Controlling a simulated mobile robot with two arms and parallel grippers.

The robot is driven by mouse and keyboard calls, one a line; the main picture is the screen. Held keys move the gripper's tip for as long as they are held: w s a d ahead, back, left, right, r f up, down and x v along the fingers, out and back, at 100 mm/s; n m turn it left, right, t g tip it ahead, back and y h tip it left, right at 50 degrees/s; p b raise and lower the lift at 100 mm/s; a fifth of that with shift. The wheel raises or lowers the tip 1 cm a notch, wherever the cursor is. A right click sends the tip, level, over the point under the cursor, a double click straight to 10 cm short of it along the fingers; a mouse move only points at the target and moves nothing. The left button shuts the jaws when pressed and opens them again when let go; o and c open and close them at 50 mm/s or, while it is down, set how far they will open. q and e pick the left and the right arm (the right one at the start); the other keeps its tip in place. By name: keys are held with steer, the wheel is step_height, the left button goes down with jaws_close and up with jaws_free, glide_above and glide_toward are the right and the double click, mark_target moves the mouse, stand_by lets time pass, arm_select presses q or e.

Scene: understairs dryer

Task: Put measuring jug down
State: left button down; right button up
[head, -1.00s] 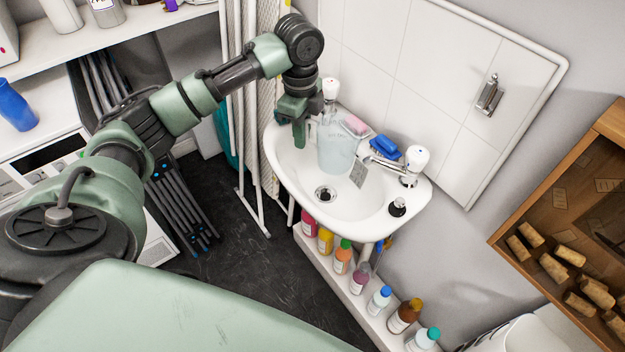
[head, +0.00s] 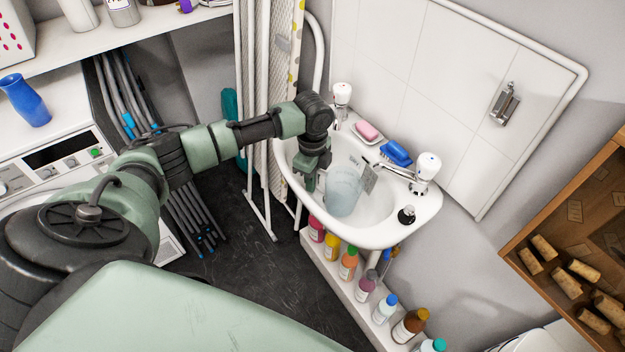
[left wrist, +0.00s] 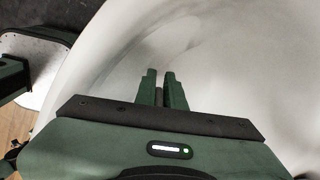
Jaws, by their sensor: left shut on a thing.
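The measuring jug (head: 344,192) is a translucent pale jug. It is in the white sink basin (head: 385,218), over the drain, which it hides. I cannot tell whether its base touches the basin floor. My left gripper (head: 311,183) is at the left side of the jug, low inside the basin rim, shut on its handle. In the left wrist view the two green fingers (left wrist: 161,88) are close together with a thin dark piece between them, above the white basin (left wrist: 235,65). The jug's body is hard to make out there. My right gripper is not in view.
Taps (head: 427,170), a pink soap (head: 367,131) and a blue brush (head: 396,152) are on the sink's back edge. Several bottles (head: 349,264) stand on a ledge below. The basin's right part is clear.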

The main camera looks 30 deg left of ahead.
arm_select(q)
steer(key=shift+d+f, duration=0.1)
steer(key=shift+f, duration=0.15)
steer(key=shift+s+f, duration=0.2)
steer(key=shift+f, duration=0.05)
steer(key=c, duration=1.8)
jaws_free()
steer(key=shift+s+d+f, duration=0.1)
steer(key=shift+d+f, duration=0.05)
steer(key=shift+r, duration=0.45)
steer(key=r, duration=1.2)
steer(key=shift+w+a+r+p, duration=0.2)
steer(key=shift+w+r+p, duration=0.1)
